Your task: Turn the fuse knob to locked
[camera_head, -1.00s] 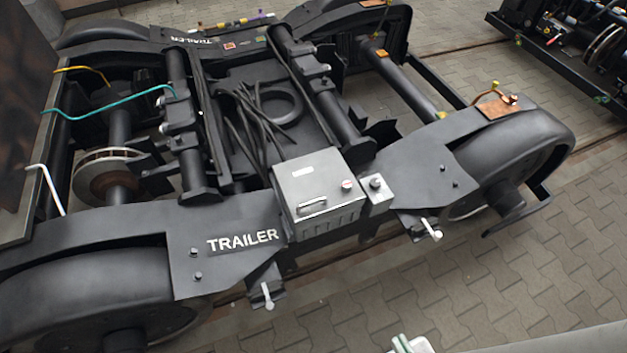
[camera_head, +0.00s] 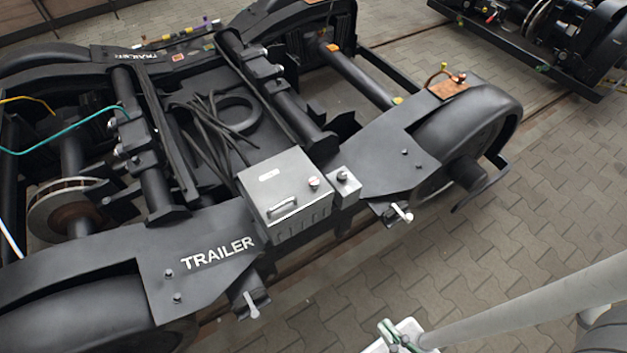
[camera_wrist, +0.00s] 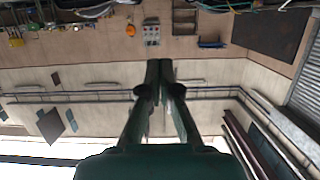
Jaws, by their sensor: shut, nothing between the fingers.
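A grey metal box (camera_head: 272,205) with a front handle sits on the near side of the bogie, right of the word TRAILER. I cannot tell which is the fuse knob or how either is turned. My gripper (camera_wrist: 159,66) shows in the wrist view with its dark green fingers together and empty, facing a wall area away from the knobs.
The bogie frame (camera_head: 215,215) fills the left and middle, with black cables (camera_head: 215,125) inside it. White-handled levers (camera_head: 402,212) stick out along its near side. Paved floor (camera_head: 500,240) is open at the right. Another bogie (camera_head: 540,35) stands at the upper right.

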